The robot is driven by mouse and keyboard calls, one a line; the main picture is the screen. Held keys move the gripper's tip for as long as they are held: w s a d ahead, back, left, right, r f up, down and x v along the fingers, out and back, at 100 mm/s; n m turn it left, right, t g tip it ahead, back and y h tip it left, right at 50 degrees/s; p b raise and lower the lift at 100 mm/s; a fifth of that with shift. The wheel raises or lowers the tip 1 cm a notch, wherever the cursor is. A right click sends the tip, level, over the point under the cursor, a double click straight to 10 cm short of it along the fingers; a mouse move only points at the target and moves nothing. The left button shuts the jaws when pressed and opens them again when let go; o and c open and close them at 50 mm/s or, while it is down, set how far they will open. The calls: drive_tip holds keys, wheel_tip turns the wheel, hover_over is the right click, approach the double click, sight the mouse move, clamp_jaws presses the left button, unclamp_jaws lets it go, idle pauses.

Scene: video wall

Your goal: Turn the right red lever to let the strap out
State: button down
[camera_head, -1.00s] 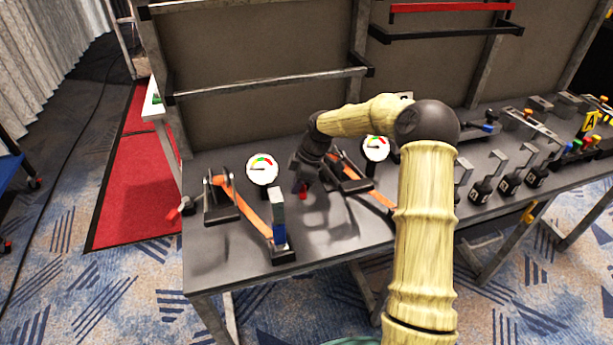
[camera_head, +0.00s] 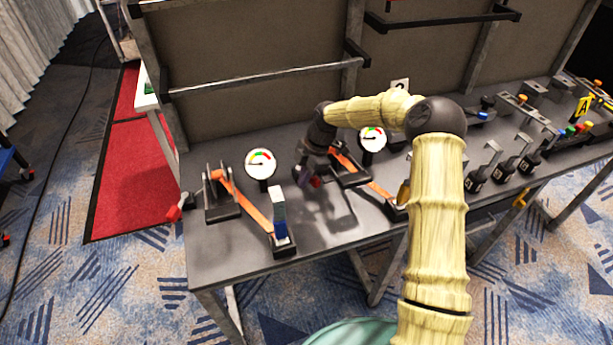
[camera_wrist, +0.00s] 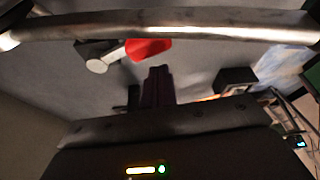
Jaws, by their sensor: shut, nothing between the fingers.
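The right red lever (camera_head: 315,182) shows as a small red patch beside my gripper, at the left end of the right strap unit. In the wrist view its red handle (camera_wrist: 148,48) and pale round pivot lie beyond my fingertips. My gripper (camera_head: 303,178) is low over the table, and its dark fingers (camera_wrist: 158,72) are together and empty. They look close to the handle, but I cannot tell if they touch it. The right orange strap (camera_head: 380,190) runs down to the front, partly hidden by my arm.
The left strap unit has its own red lever (camera_head: 174,213), an orange strap (camera_head: 255,212) and a blue-white block (camera_head: 279,212). Two gauges (camera_head: 260,163) (camera_head: 372,139) stand behind. Metal bars cross the back panel. Bare grey table (camera_head: 225,262) lies at the front left.

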drive_tip(key=shift+s+d, duration=0.35)
drive_tip(key=shift+d, duration=0.35)
drive_tip(key=shift+r+p, duration=0.15)
drive_tip(key=shift+p, duration=0.15)
drive_tip(key=p+v, duration=0.2)
drive_tip(key=v, duration=0.1)
drive_tip(key=p+v, duration=0.5)
drive_tip(key=shift+w+r, duration=0.3)
drive_tip(key=shift+w+d+r+p, duration=0.2)
drive_tip(key=shift+r+p, duration=0.3)
